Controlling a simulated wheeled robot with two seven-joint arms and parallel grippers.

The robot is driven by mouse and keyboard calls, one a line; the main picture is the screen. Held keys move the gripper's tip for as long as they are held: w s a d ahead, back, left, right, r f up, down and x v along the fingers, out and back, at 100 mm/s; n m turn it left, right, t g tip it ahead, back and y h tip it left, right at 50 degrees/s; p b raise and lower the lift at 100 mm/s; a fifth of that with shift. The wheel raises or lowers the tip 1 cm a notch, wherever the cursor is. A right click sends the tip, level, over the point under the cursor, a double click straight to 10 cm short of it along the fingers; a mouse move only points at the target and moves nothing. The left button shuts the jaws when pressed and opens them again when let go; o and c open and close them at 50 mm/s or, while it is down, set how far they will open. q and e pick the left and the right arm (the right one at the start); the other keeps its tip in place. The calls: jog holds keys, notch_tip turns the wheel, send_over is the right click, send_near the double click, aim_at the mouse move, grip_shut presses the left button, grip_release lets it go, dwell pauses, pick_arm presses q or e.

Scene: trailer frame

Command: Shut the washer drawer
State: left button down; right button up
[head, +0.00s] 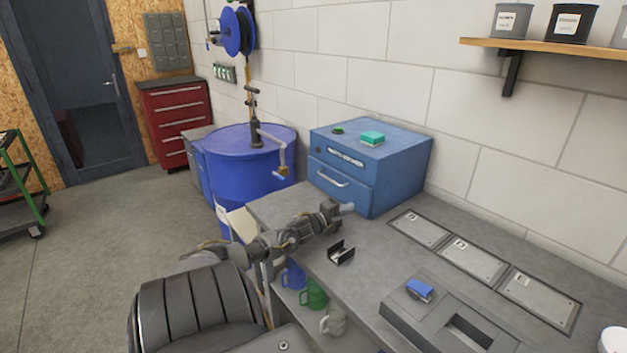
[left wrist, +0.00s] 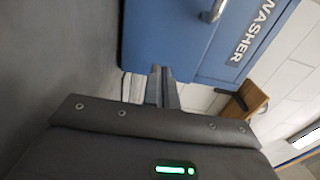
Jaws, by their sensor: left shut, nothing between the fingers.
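The blue washer cabinet (head: 400,165) stands on the back of the grey bench, against the wall. Its lower front is a drawer (head: 340,188) with a pale bar handle (head: 332,178). The drawer front looks close to the cabinet face; I cannot tell whether a small gap is left. In the left wrist view the blue front (left wrist: 165,35) shows the WASHER label (left wrist: 252,30) and part of the handle (left wrist: 212,12). My left gripper (head: 347,208) is shut and empty, just in front of the drawer's lower right part. Its fingers (left wrist: 163,85) point at the blue front; contact is unclear. My right gripper is out of view.
A small black holder (head: 341,252) sits on the bench near my left arm. Flat lidded panels (head: 472,259) lie right. Mugs (head: 313,294) stand below.

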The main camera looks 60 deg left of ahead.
pick_arm(q)
jog(key=s, duration=0.3)
jog(key=s+d, duration=0.1)
jog(key=s, duration=0.5)
jog(key=shift+s+d+b, duration=0.2)
jog(key=shift+s+b, duration=0.1)
jog(key=shift+s, duration=0.3)
jog(key=shift+f, duration=0.1)
jog(key=shift+d, duration=0.1)
